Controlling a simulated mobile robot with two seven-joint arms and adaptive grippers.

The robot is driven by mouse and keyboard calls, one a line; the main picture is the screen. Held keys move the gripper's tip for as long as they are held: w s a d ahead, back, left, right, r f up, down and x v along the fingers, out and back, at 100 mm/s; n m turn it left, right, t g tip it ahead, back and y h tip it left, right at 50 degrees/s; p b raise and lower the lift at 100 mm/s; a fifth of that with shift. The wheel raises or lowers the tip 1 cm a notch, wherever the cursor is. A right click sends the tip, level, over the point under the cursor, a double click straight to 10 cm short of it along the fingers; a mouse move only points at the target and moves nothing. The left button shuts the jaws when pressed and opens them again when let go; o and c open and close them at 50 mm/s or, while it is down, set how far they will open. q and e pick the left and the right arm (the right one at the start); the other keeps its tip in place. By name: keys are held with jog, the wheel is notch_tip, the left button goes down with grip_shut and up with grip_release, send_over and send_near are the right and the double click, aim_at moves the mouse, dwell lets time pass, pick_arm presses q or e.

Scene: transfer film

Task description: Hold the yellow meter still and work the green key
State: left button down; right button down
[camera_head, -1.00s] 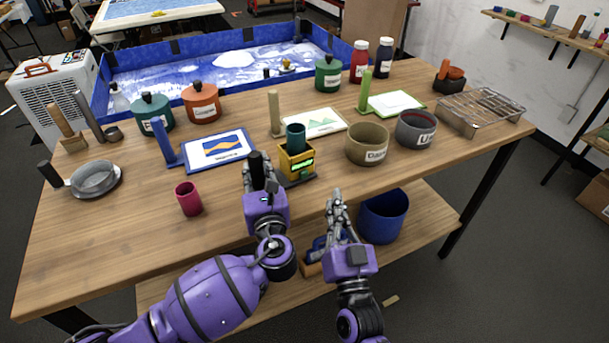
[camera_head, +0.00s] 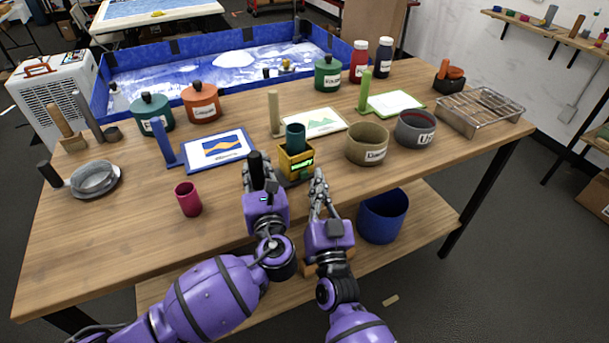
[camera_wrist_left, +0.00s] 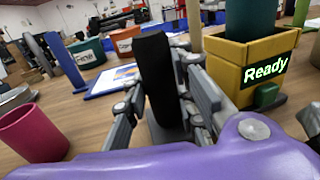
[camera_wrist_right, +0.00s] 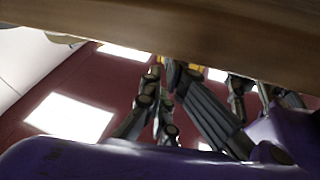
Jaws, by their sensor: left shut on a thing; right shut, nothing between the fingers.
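The yellow meter (camera_head: 285,160) stands upright near the table's front edge, a dark teal cylinder (camera_head: 295,136) in its top. Its screen (camera_wrist_left: 265,68) reads "Ready" in the left wrist view. The green key (camera_wrist_left: 267,95) sits low on its front, below the screen. My left gripper (camera_head: 258,184) is shut on the meter's upright black handle (camera_wrist_left: 155,65), left of the body. My right gripper (camera_head: 318,182) is shut and empty, close in front and to the right of the meter. In the right wrist view its fingers (camera_wrist_right: 172,75) show beside the wooden table edge; contact with the key cannot be seen.
A magenta cup (camera_head: 188,200) stands left of my left gripper. Beige (camera_head: 362,146) and grey (camera_head: 412,131) bowls stand right of the meter. A blue bin (camera_head: 382,220) is below the table's front edge. The front left tabletop is clear.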

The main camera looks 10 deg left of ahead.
aim_at(303, 174)
jog(key=shift+w+a, duration=0.5)
jog(key=shift+w, duration=0.15)
jog(key=shift+w+a, duration=0.1)
jog(key=shift+w, duration=0.05)
dwell(0.9)
jog(key=shift+w+a, duration=0.2)
